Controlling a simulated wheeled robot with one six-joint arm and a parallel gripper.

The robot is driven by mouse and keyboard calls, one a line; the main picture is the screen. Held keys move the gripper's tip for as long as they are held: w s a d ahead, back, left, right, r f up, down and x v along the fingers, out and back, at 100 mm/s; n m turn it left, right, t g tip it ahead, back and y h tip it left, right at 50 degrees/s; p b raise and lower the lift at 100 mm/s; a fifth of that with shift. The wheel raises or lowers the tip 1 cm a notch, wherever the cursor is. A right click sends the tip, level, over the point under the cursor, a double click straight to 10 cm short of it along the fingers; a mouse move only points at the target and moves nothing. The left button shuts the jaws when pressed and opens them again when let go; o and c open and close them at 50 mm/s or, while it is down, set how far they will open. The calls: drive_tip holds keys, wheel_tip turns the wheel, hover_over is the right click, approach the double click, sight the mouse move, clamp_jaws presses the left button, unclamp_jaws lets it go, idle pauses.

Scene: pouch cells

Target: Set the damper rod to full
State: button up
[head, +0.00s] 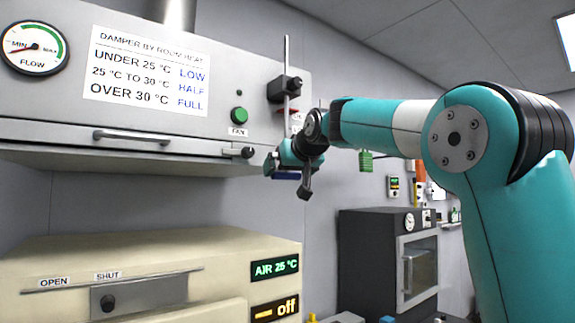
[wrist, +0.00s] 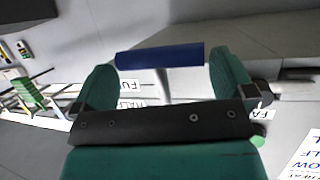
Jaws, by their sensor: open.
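The damper rod (head: 286,50) is a thin upright metal rod that runs through a black block (head: 287,89) on the hood's right side. Its blue crossbar handle (head: 287,174) shows low beside my gripper (head: 288,163), which partly hides it. In the wrist view the blue handle (wrist: 160,57) lies between the two green fingers of my gripper (wrist: 163,68). The fingers are apart, and I cannot tell whether either touches the handle. White labels for full (wrist: 131,85) and half (wrist: 131,104) show behind. In the head view the arm mostly hides the labels.
The hood notice (head: 148,75) gives low under 25 °C, half from 25 to 30 and full over 30. The green display (head: 274,267) reads AIR 25 °C. A green fan button (head: 239,115) and a dark oven (head: 385,265) are nearby. Below my gripper is free air.

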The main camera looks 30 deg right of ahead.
drive_tip(key=shift+w, duration=0.2)
drive_tip(key=shift+c, duration=0.2)
drive_tip(key=c, duration=1)
wheel_tip(320, 180, down, 13)
drive_tip(key=b, duration=1.1)
drive_tip(key=shift+d+r, duration=0.1)
drive_tip(key=o, duration=1)
drive_tip(key=shift+o, duration=0.2)
drive_tip(key=shift+s+r, duration=0.1)
